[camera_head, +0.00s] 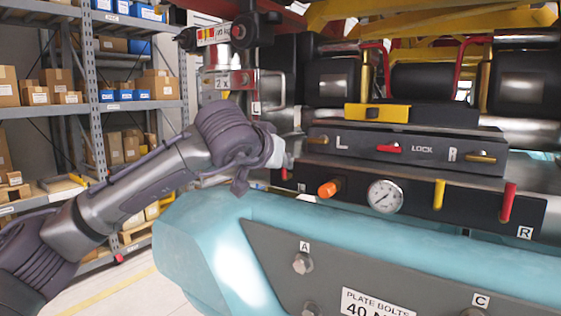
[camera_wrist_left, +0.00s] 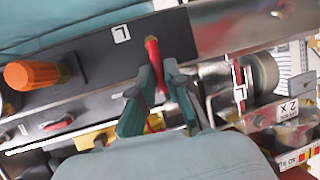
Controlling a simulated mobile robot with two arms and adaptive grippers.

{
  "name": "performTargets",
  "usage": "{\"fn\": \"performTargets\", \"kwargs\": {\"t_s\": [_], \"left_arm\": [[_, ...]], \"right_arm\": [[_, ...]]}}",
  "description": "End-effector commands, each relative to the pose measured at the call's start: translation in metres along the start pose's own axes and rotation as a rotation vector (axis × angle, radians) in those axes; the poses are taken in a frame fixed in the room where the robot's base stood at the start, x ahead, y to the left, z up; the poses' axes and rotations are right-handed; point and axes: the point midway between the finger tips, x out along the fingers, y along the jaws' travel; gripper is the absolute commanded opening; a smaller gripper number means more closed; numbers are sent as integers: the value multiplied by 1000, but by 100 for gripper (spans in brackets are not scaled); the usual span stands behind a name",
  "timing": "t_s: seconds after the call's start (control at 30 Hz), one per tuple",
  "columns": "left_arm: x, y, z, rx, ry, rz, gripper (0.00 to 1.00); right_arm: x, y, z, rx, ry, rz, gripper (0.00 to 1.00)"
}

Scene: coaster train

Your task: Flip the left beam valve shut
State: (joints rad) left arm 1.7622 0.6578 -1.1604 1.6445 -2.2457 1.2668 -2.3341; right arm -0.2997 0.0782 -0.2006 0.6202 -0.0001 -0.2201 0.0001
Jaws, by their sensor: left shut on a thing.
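The left beam valve has a red lever on the dark panel beside the L plate (camera_wrist_left: 121,33). In the left wrist view the red lever (camera_wrist_left: 153,52) runs between the two fingers of my left gripper (camera_wrist_left: 155,85), which is shut on it. In the head view my left gripper (camera_head: 279,158) is at the left end of the panel and hides most of this lever; only a small red part (camera_head: 285,174) shows below it. My right gripper is in neither view.
An orange knob (camera_head: 330,188), a gauge (camera_head: 385,196), a yellow lever (camera_head: 438,194) and another red lever (camera_head: 507,202) line the panel to the right. The L-LOCK-R block (camera_head: 372,148) sits above. A teal beam (camera_head: 215,235) juts out below. Shelves (camera_head: 88,90) stand left.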

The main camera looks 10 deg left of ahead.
Motion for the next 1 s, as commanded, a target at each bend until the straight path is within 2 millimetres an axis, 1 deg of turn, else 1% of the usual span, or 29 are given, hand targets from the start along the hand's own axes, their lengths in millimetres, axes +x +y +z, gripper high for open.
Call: {"fn": "performTargets", "kwargs": {"t_s": [0.03,0.17,0.2,0.47,0.57,0.67,0.9,1.0], "left_arm": [[1,0,2,2,-3,1,15],[1,0,1,1,-3,1,37],[1,0,1,1,-2,1,39],[0,0,0,0,-1,1,39],[-6,0,0,0,1,1,39],[-20,0,-1,1,3,2,39],[-71,0,-1,1,3,1,39],[-90,0,0,1,2,0,39]], "right_arm": [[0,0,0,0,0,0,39],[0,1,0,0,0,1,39],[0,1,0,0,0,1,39],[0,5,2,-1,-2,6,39],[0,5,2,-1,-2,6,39],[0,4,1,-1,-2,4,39],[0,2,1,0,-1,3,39],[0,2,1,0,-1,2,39]]}}
